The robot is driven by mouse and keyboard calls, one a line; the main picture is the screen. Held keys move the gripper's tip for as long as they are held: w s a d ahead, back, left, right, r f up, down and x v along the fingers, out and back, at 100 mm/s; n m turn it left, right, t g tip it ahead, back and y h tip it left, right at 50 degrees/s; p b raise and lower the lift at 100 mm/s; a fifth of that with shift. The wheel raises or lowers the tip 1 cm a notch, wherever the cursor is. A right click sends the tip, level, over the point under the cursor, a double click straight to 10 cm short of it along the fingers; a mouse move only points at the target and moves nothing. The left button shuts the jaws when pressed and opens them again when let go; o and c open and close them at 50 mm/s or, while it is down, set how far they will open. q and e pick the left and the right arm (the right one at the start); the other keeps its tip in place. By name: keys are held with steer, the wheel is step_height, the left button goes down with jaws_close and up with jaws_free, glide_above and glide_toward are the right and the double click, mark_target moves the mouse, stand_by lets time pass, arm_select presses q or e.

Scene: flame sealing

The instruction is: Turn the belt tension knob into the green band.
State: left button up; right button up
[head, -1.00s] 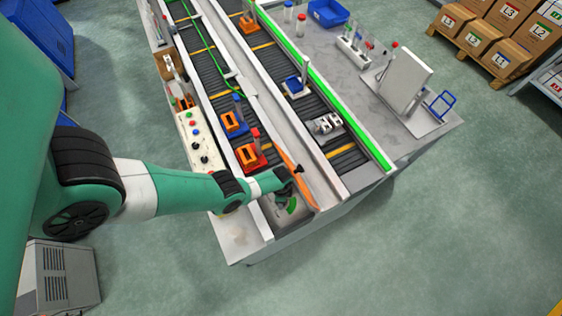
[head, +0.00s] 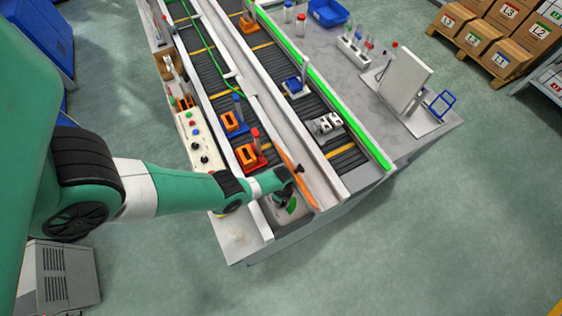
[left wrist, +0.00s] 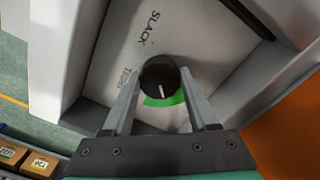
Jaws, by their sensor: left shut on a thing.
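The belt tension knob (left wrist: 158,74) is black and round with a white pointer line, in the middle of the left wrist view. Its pointer aims at the lower edge of the picture, toward the green band (left wrist: 166,100) beside the knob. The pale dial plate (left wrist: 190,40) carries the words SLACK and TIGHT. My left gripper (left wrist: 160,80) is shut on the knob, one finger on each side. In the head view my left gripper (head: 292,178) is over the near end of the conveyor bench, partly hiding the knob; the green band (head: 292,206) shows below it. My right gripper is not in view.
Raised pale walls (left wrist: 75,50) surround the dial plate. A control panel with buttons (head: 196,140) stands left of the conveyor. Orange and blue carriers (head: 236,123) sit on the belt beyond my gripper. The bench corner (head: 235,238) is bare.

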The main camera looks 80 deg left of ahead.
arm_select(q)
steer(key=o, duration=1.4)
steer(key=shift+c, duration=0.2)
step_height(320, 180, up, 8)
steer(key=p, duration=0.8)
steer(key=shift+a+r, duration=0.1)
